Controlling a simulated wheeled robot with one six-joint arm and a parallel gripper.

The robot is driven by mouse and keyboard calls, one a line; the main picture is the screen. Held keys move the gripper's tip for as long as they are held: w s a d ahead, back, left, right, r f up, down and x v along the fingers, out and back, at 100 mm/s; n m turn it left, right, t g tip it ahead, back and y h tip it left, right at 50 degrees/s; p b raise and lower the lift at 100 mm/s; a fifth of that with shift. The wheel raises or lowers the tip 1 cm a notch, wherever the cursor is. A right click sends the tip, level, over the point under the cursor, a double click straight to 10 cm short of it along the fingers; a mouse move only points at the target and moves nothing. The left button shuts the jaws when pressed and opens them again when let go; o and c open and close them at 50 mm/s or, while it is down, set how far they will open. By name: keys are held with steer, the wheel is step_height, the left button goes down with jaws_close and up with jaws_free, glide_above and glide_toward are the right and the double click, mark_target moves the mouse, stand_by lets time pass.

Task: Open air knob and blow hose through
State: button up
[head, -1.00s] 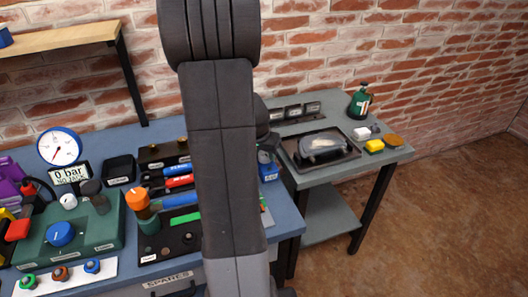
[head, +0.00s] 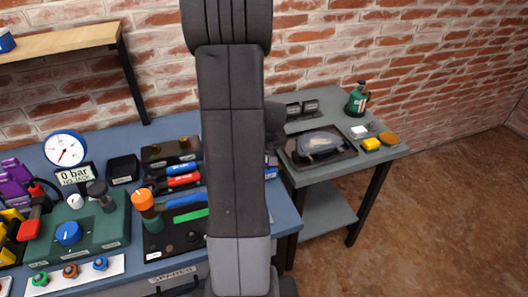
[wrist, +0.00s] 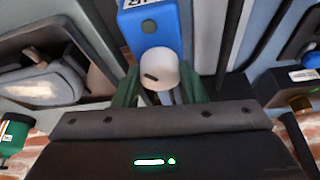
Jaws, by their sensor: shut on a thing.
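In the wrist view my gripper (wrist: 158,92) has its green fingers on either side of a white knob (wrist: 160,69) with a dark mark. The fingers are shut on it. The knob sits at the end of a blue block (wrist: 150,24) with a partly cut-off label. In the head view my arm hides the gripper and the knob. Only a sliver of blue (head: 271,173) shows beside the arm. No hose can be made out clearly.
A green panel (head: 110,228) carries a blue knob (head: 68,233). A grey side table (head: 395,152) holds a tray and a green bottle (head: 356,98).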

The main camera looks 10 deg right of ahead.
steer(key=n+b, duration=0.1)
steer(key=n+y+b, duration=0.1)
steer(key=b, duration=0.1)
steer(key=n+b, duration=0.1)
steer(key=b, duration=0.1)
steer(key=shift+w+d+f+n, duration=0.1)
steer(key=shift+d+f+n, duration=0.15)
steer(key=shift+n, duration=0.15)
steer(key=n+y+b, duration=0.1)
steer(key=n+b, duration=0.1)
steer(key=shift+r+n+g, duration=0.1)
steer(key=shift+n+g, duration=0.2)
steer(key=shift+g, duration=0.1)
steer(key=shift+r+n+g+y+b, duration=0.15)
steer(key=shift+n+g+y+b, duration=0.4)
steer(key=shift+n+b, duration=0.75)
steer(key=shift+n, duration=0.5)
steer(key=o, duration=1)
steer(key=p+v, duration=0.1)
steer(key=v, duration=1.3)
steer(key=shift+p, duration=0.3)
